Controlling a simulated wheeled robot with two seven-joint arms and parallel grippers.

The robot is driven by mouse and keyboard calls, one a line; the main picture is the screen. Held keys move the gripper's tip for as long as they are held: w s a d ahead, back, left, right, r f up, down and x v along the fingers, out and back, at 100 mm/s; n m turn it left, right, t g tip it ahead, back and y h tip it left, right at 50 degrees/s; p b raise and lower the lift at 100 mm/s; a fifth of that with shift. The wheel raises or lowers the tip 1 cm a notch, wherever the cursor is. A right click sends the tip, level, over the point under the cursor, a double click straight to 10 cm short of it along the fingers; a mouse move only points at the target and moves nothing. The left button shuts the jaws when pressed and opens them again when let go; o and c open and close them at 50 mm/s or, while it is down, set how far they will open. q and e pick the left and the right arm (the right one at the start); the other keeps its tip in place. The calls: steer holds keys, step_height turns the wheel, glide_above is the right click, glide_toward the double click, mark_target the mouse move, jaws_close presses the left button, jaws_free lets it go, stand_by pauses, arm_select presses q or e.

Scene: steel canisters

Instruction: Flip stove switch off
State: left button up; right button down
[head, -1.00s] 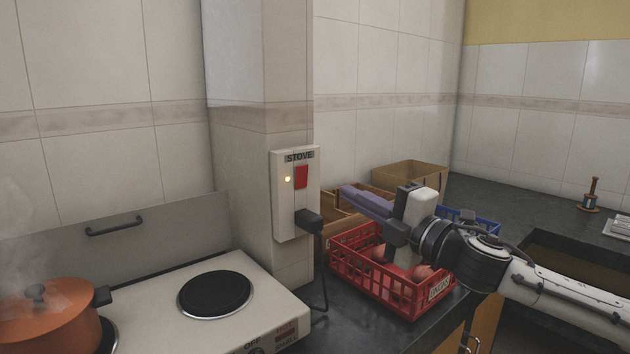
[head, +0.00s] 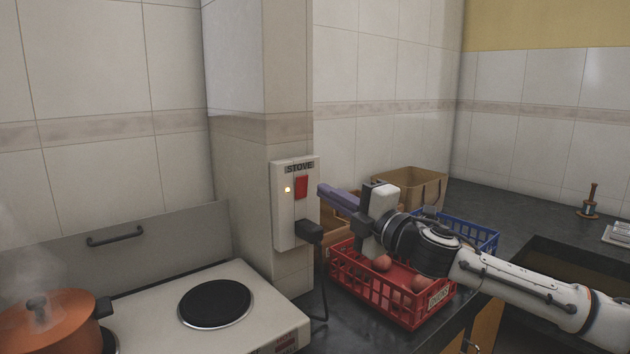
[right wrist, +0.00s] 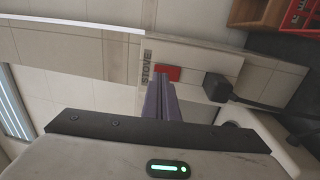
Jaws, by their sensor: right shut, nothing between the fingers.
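The stove switch is a red rocker (head: 301,187) on a white wall plate (head: 284,215) marked STOVE, with a lit indicator to its left. In the right wrist view the red rocker (right wrist: 168,73) shows just beyond my fingertips. My right gripper (head: 322,190) is shut and empty, its purple fingers pointing left at the switch from the right. The fingers also show in the right wrist view (right wrist: 158,88). They look close to the rocker; I cannot tell whether they touch it. My left gripper is not in view.
A black plug (head: 309,232) sits in the plate below the switch. A red crate (head: 345,275) with round items stands under my right arm. A steaming orange pot (head: 50,325) is on the stove (head: 255,285). A tan box (head: 425,190) and blue crate (head: 485,240) stand behind.

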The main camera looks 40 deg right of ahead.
mark_target(304, 181)
steer(key=w, duration=0.1)
steer(key=w+p, duration=0.1)
steer(key=w, duration=0.1)
steer(key=shift+a+r, duration=0.25)
steer(key=shift+r, duration=0.15)
steer(key=shift+w+p, duration=0.4)
steer(key=shift+w, duration=0.35)
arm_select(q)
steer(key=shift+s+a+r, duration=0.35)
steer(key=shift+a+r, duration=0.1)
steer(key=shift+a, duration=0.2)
arm_select(e)
steer(key=shift+f, duration=0.1)
